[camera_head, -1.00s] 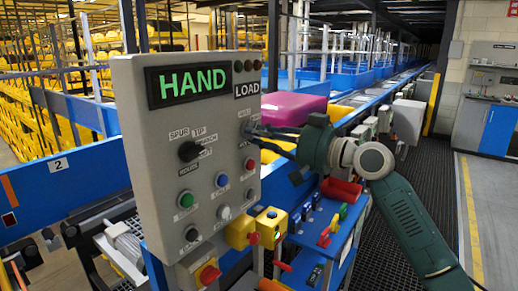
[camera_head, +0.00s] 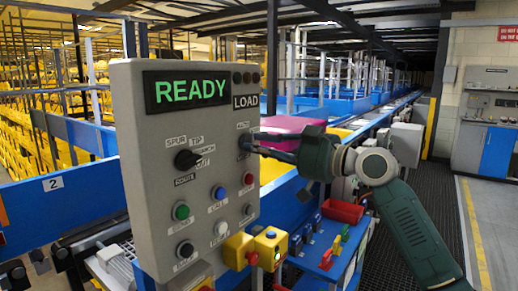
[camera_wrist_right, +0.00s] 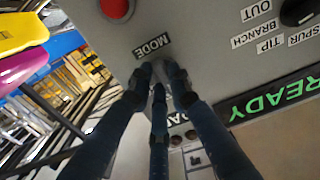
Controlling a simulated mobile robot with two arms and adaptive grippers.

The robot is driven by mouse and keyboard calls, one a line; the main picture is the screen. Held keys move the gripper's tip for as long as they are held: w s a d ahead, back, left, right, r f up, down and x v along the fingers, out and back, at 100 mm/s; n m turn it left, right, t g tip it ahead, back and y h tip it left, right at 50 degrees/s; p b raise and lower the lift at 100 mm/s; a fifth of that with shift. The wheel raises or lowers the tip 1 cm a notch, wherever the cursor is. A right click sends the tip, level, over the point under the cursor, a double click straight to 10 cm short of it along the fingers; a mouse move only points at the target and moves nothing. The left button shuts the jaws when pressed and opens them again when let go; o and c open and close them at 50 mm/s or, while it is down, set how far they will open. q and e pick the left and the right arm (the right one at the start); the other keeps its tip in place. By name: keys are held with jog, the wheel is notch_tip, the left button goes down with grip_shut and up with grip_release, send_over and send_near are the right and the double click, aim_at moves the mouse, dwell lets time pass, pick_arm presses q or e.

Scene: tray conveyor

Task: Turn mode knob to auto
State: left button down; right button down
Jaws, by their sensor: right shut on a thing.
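The grey control panel (camera_head: 150,125) carries a green display (camera_head: 187,90) that reads READY. The mode knob (camera_head: 245,141) is at the panel's right side, below a label that appears to read AUTO. My right gripper (camera_head: 252,142) reaches in from the right and is shut on the mode knob. In the right wrist view, my gripper fingers (camera_wrist_right: 160,75) close at the panel beside the MODE label (camera_wrist_right: 152,46), and they hide most of the knob. The knob's exact pointing direction cannot be told. My left gripper is not in view.
A black route knob (camera_head: 187,159) sits left of the mode knob. Several coloured buttons are below, including a red one (camera_head: 248,178). Yellow switch boxes (camera_head: 270,243) jut out at the lower right. A magenta tote (camera_head: 290,128) stands behind my gripper.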

dwell(0.3)
jog(key=c, duration=1.6)
grip_release()
jog(key=shift+d, duration=0.1)
jog(key=v, duration=1.2)
jog(key=shift+w+f, duration=0.1)
